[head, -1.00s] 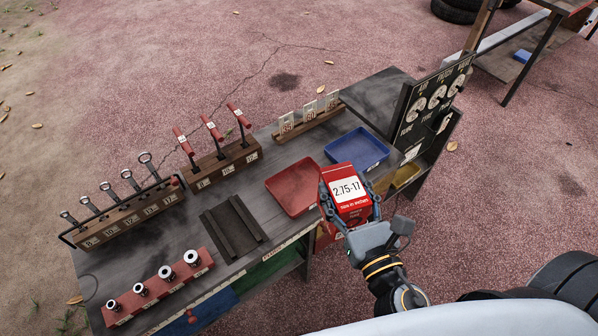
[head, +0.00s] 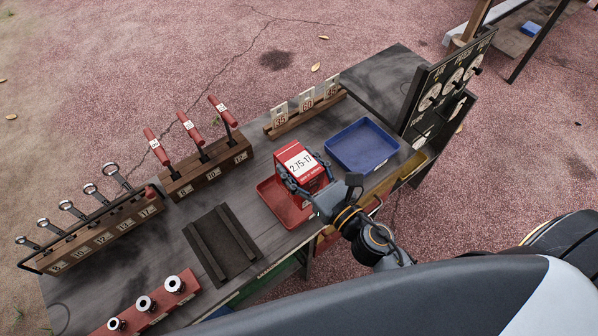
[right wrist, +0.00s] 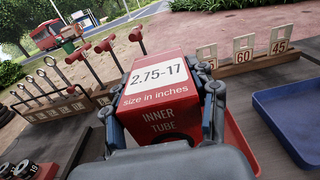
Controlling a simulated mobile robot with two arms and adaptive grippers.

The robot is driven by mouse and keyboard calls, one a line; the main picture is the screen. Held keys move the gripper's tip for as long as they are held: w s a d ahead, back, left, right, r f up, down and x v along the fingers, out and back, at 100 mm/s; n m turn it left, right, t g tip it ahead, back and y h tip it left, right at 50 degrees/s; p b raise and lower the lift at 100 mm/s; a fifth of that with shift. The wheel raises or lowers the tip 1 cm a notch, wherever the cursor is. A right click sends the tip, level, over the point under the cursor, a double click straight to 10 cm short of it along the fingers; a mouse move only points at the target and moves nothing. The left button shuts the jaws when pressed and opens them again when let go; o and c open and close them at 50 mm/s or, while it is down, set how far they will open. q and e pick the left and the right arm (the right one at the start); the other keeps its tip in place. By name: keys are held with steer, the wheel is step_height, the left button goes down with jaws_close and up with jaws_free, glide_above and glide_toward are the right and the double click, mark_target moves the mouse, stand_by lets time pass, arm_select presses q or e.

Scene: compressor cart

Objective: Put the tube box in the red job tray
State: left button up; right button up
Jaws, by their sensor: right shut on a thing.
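The tube box (head: 300,163) is red with a white label reading 2.75-17. My right gripper (head: 306,178) is shut on it, one finger on each side. In the head view the box is over the red job tray (head: 268,195), covering much of it. I cannot tell whether the box touches the tray floor. In the right wrist view the box (right wrist: 158,95) fills the middle between the fingers, and a strip of the red tray (right wrist: 238,150) shows at its lower right. My left gripper is not in view.
A blue tray (head: 362,146) sits right of the red one. A gauge board (head: 440,95) stands at the bench's right end. A rack with number plates (head: 305,115), a red-handled tool rack (head: 207,170), a wrench rack (head: 95,238) and a dark grooved block (head: 222,244) are around.

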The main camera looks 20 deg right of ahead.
steer(key=shift+w+d+f, duration=0.1)
steer(key=shift+w+f, duration=0.45)
steer(key=shift+f, duration=0.1)
steer(key=f+b, duration=0.1)
steer(key=f, duration=0.2)
steer(key=shift+w+d+f+b, duration=0.15)
steer(key=shift+w+b, duration=0.2)
steer(key=shift+w, duration=0.05)
steer(key=shift+f, duration=0.3)
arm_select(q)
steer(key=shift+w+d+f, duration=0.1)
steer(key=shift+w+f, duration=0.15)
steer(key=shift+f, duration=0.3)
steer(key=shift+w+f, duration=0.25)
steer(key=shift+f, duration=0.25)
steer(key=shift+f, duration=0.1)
arm_select(e)
steer(key=shift+f, duration=0.1)
steer(key=o, duration=1)
steer(key=shift+f, duration=0.1)
steer(key=o, duration=0.4)
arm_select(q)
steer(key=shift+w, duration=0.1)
